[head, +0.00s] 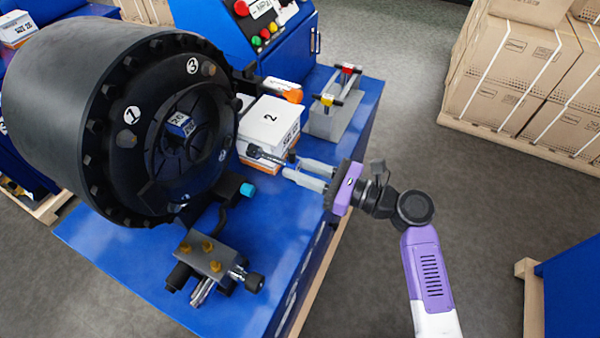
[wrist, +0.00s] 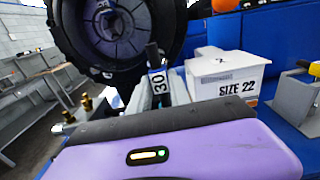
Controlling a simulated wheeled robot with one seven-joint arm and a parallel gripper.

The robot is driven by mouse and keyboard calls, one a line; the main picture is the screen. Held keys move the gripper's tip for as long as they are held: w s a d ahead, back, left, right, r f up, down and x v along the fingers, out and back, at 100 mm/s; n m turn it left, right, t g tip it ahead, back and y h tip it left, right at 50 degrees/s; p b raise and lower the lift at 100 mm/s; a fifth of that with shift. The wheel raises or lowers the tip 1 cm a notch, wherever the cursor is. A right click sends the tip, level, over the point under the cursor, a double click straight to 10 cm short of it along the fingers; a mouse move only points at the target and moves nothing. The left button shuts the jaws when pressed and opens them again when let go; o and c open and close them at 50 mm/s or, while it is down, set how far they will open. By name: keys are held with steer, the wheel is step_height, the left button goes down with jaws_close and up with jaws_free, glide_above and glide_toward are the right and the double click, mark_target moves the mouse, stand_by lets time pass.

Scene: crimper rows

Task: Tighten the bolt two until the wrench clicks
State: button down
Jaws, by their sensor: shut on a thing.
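My gripper (head: 299,170) is shut on a dark tool, seemingly the wrench (head: 268,155), with a silver end pointing left toward the black drum (head: 60,100). In the wrist view a tag reading 30 shows on the wrench (wrist: 157,82) between my fingers. The drum's front plate (head: 150,165) carries white round labels; 1 and 3 are readable. A small pale label on its right side (head: 222,155) is too small to read, so I cannot tell which bolt is two. The wrench end is apart from the drum face, in front of the white box.
A white box (head: 270,118) marked 2 and SIZE 22 stands just behind my gripper. A grey rack (head: 330,120) holds red and yellow-tagged tools. A metal block (head: 203,262) with brass bolts sits at the front of the blue table (head: 110,245).

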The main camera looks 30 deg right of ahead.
mark_target(285, 162)
steer(key=n+b, duration=0.4)
steer(key=n, duration=0.1)
steer(key=n+b, duration=0.2)
steer(key=shift+w+a+f+n, duration=0.1)
steer(key=shift+w+f+n, duration=0.2)
steer(key=shift+n, duration=0.1)
steer(key=n+b, duration=0.2)
steer(key=shift+r+n, duration=0.1)
steer(key=shift+n, duration=0.3)
steer(key=shift+w+a+r+n, duration=0.15)
steer(key=shift+w+r+n, duration=0.1)
steer(key=shift+n, duration=0.15)
steer(key=shift+w+a+r, duration=0.15)
steer(key=shift+w+a, duration=0.3)
steer(key=shift+w, duration=0.1)
steer(key=shift+w+a, duration=0.25)
steer(key=shift+w, duration=0.15)
steer(key=shift+p, duration=0.8)
